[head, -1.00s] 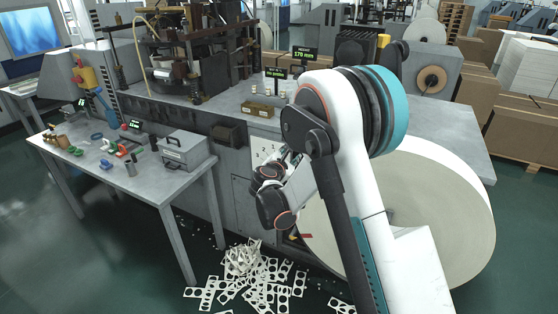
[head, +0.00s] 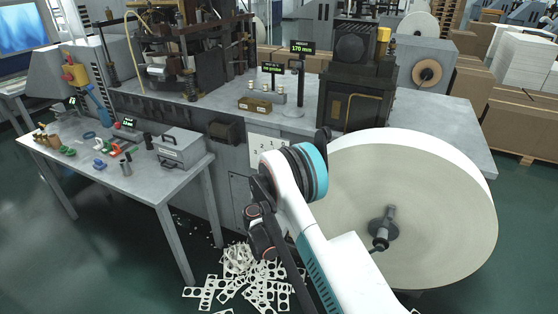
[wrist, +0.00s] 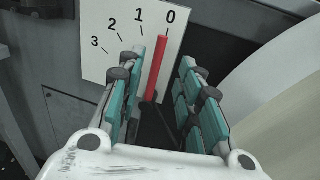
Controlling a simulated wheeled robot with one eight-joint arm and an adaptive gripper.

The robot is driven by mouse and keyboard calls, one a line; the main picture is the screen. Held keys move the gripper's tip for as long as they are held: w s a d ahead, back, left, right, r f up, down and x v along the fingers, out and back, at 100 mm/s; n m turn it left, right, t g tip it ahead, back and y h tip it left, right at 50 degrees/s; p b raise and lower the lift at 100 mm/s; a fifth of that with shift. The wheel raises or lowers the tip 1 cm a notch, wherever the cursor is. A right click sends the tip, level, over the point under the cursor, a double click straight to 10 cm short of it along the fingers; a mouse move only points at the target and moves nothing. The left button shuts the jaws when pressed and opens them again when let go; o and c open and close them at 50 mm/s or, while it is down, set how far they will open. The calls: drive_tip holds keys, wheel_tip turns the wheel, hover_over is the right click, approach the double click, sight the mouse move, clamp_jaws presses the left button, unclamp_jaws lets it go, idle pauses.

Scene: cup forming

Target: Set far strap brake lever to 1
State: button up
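A white scale plate (wrist: 122,45) marked 0 to 3 fills the top of the wrist view; it also shows in the head view (head: 262,146), partly behind my arm. A red lever (wrist: 157,68) stands in front of the plate, leaning slightly right, its tip just below the 0 mark. My gripper (wrist: 165,56) is open, its teal-padded fingers on either side of the lever. The left finger is close to the lever; I cannot tell whether it touches. A wider gap separates the right finger from it. In the head view my arm hides the lever and the fingers.
A large paper roll (head: 430,210) stands right of my arm, its pale side also in the wrist view. A side table (head: 130,180) with tools and a grey box (head: 181,150) is at left. Punched paper scraps (head: 245,280) lie on the floor.

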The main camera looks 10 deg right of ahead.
drive_tip(key=b+x, duration=0.3)
drive_tip(key=x, duration=0.7)
drive_tip(key=shift+w+d, duration=0.15)
drive_tip(key=shift+w, duration=0.15)
drive_tip(key=shift+c, duration=0.4)
clamp_jaws()
